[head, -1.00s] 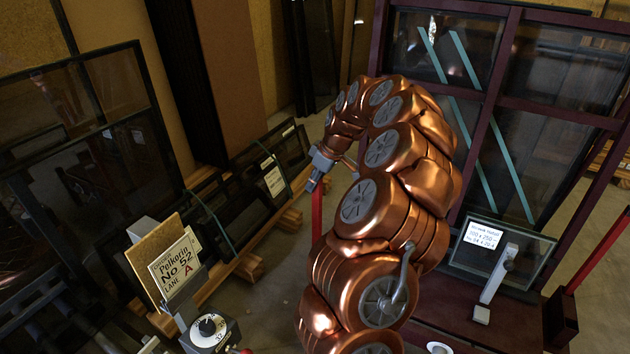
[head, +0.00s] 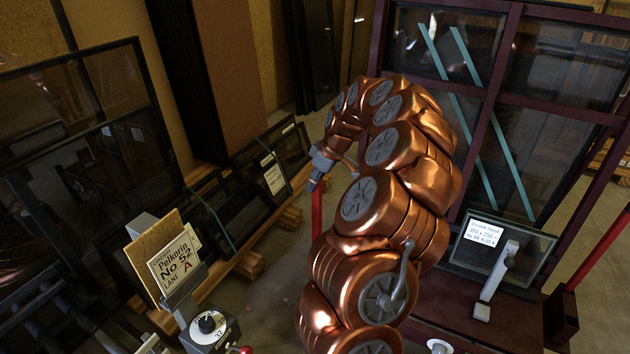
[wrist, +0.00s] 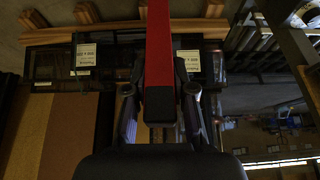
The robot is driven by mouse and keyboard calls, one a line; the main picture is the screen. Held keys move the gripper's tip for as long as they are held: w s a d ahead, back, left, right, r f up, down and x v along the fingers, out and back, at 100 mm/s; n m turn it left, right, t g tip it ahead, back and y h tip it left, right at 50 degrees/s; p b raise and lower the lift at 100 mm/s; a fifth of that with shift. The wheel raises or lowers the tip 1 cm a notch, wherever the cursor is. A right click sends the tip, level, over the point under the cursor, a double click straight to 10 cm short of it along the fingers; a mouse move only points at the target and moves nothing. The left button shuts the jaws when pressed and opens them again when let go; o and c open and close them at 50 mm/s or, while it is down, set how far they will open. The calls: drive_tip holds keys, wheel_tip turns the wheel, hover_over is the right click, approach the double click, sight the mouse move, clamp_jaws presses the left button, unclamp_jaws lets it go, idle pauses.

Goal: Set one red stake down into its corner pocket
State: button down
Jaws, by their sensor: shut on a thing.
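My gripper (head: 319,176) is shut on a red stake (head: 317,212) at the end of my copper-coloured arm. In the head view the stake hangs down from the fingers, and its lower part is hidden behind my arm. In the wrist view the stake (wrist: 170,55) runs from between the two fingers (wrist: 160,95) to the top edge of the picture. A second red stake (head: 603,247) leans at the far right, its foot at a dark pocket-like block (head: 562,315). I cannot make out a pocket under the held stake.
A dark-red rack (head: 497,85) with glass panes stands at the back right. A label board (head: 152,262) and a dial box (head: 209,328) stand front left. Bare floor shows around the held stake.

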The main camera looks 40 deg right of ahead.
drive_tip(key=c, duration=0.9)
unclamp_jaws()
drive_tip(key=shift+v, duration=3)
